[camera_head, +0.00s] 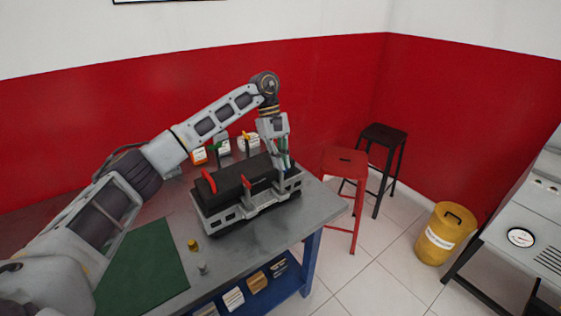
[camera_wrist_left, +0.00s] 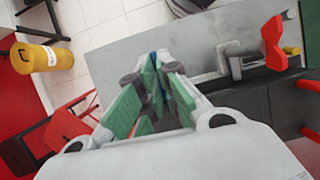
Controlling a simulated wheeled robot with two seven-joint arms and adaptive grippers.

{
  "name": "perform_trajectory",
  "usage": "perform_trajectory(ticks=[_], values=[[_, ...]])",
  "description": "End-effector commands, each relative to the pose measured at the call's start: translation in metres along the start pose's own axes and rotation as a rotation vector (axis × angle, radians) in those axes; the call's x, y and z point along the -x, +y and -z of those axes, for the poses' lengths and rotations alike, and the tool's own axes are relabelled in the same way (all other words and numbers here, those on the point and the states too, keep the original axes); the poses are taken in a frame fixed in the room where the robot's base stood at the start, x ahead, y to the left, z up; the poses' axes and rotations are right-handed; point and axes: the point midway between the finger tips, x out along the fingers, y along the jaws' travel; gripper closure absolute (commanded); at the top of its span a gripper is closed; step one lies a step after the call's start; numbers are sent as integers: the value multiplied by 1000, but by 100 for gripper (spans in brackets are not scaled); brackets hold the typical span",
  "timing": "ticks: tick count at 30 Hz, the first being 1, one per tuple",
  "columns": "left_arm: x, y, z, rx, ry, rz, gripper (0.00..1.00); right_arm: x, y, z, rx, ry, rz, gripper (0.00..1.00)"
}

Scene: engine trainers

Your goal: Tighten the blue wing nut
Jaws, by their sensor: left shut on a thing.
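The engine trainer, a black block on a grey base (camera_head: 224,217), stands on the workbench. My left gripper (camera_head: 284,163) points down at its right end, with green finger pads. In the left wrist view the gripper's fingertips (camera_wrist_left: 153,72) are close together on the blue wing nut (camera_wrist_left: 153,59), of which only a small blue part shows. The nut's remainder is hidden by the fingers, and I cannot make it out in the head view. A red winged part (camera_wrist_left: 274,42) stands on the trainer beside the gripper. My right gripper is not in view.
The grey workbench (camera_head: 240,250) carries a green mat (camera_head: 145,265), a small yellow piece (camera_head: 193,245) and a small grey piece (camera_head: 203,269). Containers with labels stand behind the trainer. A red stool (camera_head: 345,160), a black stool (camera_head: 384,134) and a yellow bin (camera_head: 440,240) stand right of the bench.

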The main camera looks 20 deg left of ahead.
Motion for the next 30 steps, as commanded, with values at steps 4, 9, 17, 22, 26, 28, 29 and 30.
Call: perform_trajectory(ticks=[4, 9, 17, 22, 26, 28, 29, 30], values=[[-2, 0, 0, -2, 1, 4, 100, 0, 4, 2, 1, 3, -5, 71], [-2, 0, 0, -2, 1, 4, 91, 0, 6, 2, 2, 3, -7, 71], [-1, 0, 0, -1, 1, 2, 73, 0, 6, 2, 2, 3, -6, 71], [-1, 0, 0, -1, 0, 1, 73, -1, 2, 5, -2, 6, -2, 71], [2, 0, 0, -1, 1, 0, 73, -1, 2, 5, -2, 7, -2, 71], [5, 0, 0, -1, 1, 0, 73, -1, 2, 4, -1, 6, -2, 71], [7, 0, 0, -1, 1, 0, 73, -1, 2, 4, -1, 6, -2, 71], [10, 0, 0, -2, 2, 0, 73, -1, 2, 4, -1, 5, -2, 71]])
